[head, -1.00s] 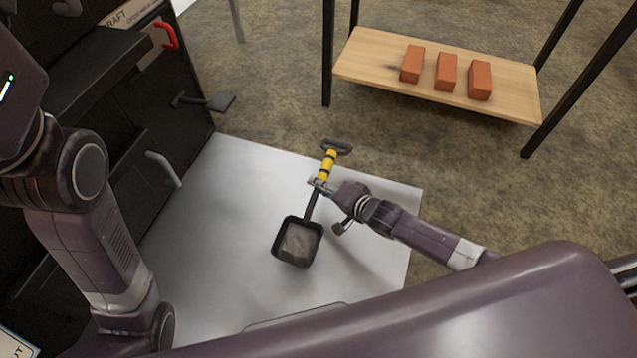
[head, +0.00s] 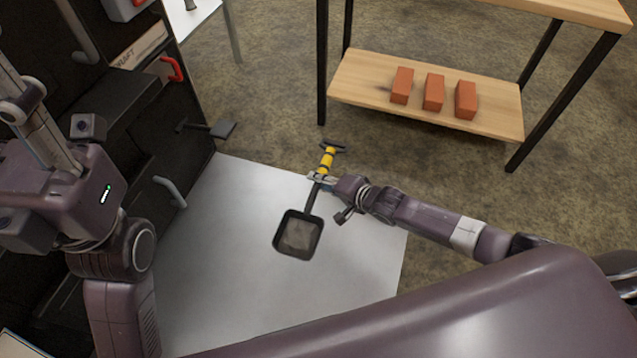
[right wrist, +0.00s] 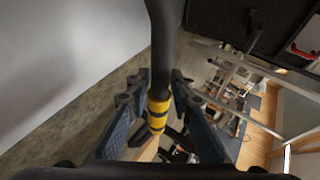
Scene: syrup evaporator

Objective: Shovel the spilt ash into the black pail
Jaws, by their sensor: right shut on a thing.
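My right gripper (head: 320,180) is shut on the shaft of a black shovel (head: 312,198) with yellow bands and a dark grip at its far end. The shovel's square pan (head: 281,244) points toward me and holds grey ash (head: 300,235). In the right wrist view the dark shaft with its yellow band (right wrist: 158,107) lies between the two finger pads. My left arm stands at the left of the head view, but I cannot make out its gripper. I see no black pail and no ash on the floor in these views.
A pale floor sheet (head: 235,300) lies under the shovel. The black evaporator front (head: 150,170), with handles and a projecting dark pedal-like piece (head: 222,129), stands at left. A wooden shelf rack (head: 350,84) with three red bricks (head: 433,92) stands beyond, on thin black legs.

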